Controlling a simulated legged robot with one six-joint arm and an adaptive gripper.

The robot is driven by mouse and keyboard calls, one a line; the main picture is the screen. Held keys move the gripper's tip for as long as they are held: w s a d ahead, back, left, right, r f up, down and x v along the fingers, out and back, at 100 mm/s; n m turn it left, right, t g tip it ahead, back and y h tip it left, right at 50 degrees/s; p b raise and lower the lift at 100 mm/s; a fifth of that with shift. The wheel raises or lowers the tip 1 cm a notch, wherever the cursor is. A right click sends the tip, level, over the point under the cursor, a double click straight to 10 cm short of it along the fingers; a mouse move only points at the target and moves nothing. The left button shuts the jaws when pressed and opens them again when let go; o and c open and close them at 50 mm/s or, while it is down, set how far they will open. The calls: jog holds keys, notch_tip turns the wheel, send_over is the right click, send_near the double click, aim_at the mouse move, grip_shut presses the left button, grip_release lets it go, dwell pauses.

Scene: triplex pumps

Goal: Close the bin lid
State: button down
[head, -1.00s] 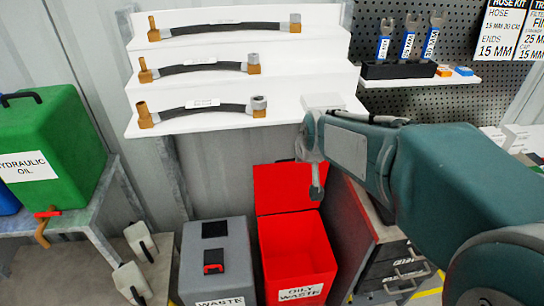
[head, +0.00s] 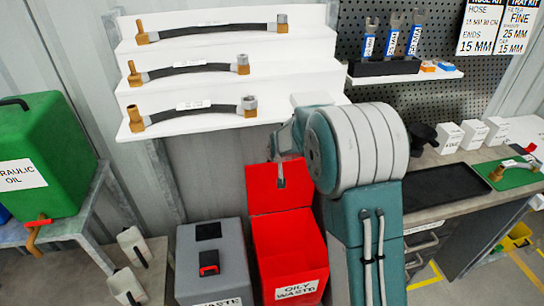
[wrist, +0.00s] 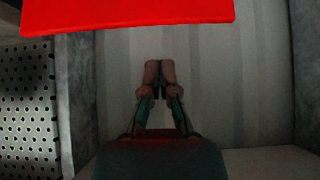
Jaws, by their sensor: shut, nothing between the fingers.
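The red oily waste bin (head: 290,252) stands on the floor in the head view, open at the top. Its red lid (head: 265,200) stands raised at the bin's back edge, and a red panel, apparently this lid, fills the top of the wrist view (wrist: 130,12). My gripper (head: 281,183) hangs in front of the upper part of the lid in the head view; whether it touches cannot be told. The wrist view shows its fingers (wrist: 158,70) shut and empty, below the red panel. My arm hides the bin's right side.
A grey waste bin (head: 230,240) stands shut just left of the red bin. White shelves with hoses (head: 215,70) are above the lid. A workbench (head: 450,200) with a black tray is to the right, and a green oil container (head: 40,150) is far left.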

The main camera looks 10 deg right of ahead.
jog(key=x, duration=0.8)
jog(key=shift+s+a, duration=0.1)
jog(key=shift+r, duration=0.1)
jog(key=shift+s, duration=0.15)
